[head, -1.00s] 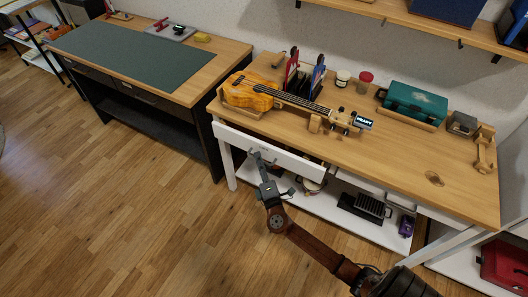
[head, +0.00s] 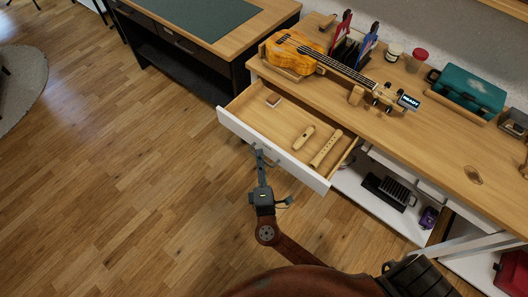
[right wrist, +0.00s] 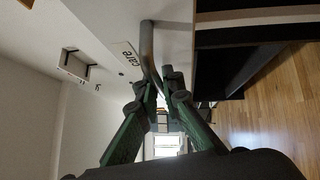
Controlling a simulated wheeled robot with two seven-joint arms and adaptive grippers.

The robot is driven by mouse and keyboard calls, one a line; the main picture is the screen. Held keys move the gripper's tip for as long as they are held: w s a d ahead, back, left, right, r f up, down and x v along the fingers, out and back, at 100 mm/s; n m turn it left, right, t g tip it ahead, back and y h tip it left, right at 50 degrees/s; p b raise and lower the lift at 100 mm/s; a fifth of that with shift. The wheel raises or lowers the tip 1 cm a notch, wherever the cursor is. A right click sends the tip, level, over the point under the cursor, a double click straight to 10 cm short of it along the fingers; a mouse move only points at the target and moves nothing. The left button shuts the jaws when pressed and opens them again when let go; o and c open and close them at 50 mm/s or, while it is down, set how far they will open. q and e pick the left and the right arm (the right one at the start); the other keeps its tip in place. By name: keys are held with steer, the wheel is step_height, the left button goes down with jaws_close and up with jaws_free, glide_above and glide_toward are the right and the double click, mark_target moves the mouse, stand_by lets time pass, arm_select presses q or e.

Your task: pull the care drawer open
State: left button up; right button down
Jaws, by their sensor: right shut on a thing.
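The care drawer (head: 228,120) has a white front and a wooden inside, and it stands well out from the workbench in the head view. A small reddish block (head: 273,101) and two wooden flute-like pieces (head: 326,148) lie in it. My right gripper (head: 260,155) is at the drawer front. In the right wrist view the right gripper (right wrist: 159,82) is shut on the drawer's grey bar handle (right wrist: 147,42), beside a label reading "care" (right wrist: 126,54). My left gripper is not in view.
A ukulele (head: 290,54) rests on the wooden workbench (head: 440,140), with a teal case (head: 468,91) to its right. A dark desk (head: 185,50) stands to the left. The floor (head: 120,180) in front is clear.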

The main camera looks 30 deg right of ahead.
steer(key=shift+a+f, duration=0.1)
steer(key=c, duration=2.3)
jaws_free()
steer(key=shift+c, duration=0.2)
steer(key=shift+s, duration=0.2)
steer(key=v, duration=1.1)
steer(key=shift+s+a, duration=0.15)
steer(key=shift+s, duration=0.2)
steer(key=shift+f, duration=0.1)
